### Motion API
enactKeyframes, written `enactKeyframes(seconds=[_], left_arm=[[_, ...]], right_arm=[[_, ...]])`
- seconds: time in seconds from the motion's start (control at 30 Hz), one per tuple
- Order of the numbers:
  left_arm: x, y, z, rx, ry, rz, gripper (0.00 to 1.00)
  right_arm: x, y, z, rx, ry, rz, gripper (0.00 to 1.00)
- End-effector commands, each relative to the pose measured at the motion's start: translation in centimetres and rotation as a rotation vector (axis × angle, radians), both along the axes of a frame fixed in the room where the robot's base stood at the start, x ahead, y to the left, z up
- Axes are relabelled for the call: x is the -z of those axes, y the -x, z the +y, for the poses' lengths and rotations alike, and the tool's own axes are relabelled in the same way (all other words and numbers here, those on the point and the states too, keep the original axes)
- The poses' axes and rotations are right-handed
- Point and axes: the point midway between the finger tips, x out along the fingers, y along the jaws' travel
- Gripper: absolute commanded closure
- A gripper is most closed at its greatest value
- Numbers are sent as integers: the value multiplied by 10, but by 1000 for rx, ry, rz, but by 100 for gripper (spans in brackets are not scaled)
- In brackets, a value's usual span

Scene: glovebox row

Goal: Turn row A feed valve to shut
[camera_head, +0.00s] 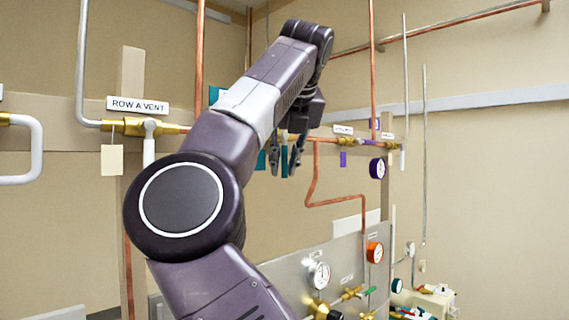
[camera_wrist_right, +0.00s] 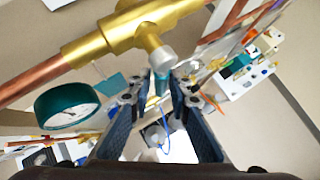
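A brass valve (camera_wrist_right: 135,30) on a copper pipe fills the top of the right wrist view. A grey stem with a teal part (camera_wrist_right: 160,82) projects from it toward my fingers. I cannot read a label on this valve, so I cannot confirm it is the row A feed valve. My right gripper (camera_wrist_right: 160,100) is open, with the teal part near and between its fingertips; contact is not clear. In the head view my right gripper (camera_head: 284,160) hangs, fingers down, by the pipework, and my arm hides much of the valve area. My left gripper is not in view.
The ROW A VENT valve (camera_head: 150,127) is on the left, with a white handle. A teal-rimmed gauge (camera_wrist_right: 67,105) is left of my fingers in the wrist view. Another brass valve (camera_head: 348,143) and a gauge panel (camera_head: 290,275) are to the right. Copper pipes run close around the gripper.

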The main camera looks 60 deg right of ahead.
Motion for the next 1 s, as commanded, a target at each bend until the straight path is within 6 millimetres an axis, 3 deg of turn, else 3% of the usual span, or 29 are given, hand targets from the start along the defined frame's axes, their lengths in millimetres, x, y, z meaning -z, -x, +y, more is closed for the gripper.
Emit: enactKeyframes(seconds=[0.27,0.7,1.0], left_arm=[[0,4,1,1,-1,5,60],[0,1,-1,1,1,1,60],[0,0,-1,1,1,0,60]], right_arm=[[-6,3,3,-1,6,-3,82],[-67,44,46,-1,6,-2,82],[-86,57,61,-1,2,1,82]])
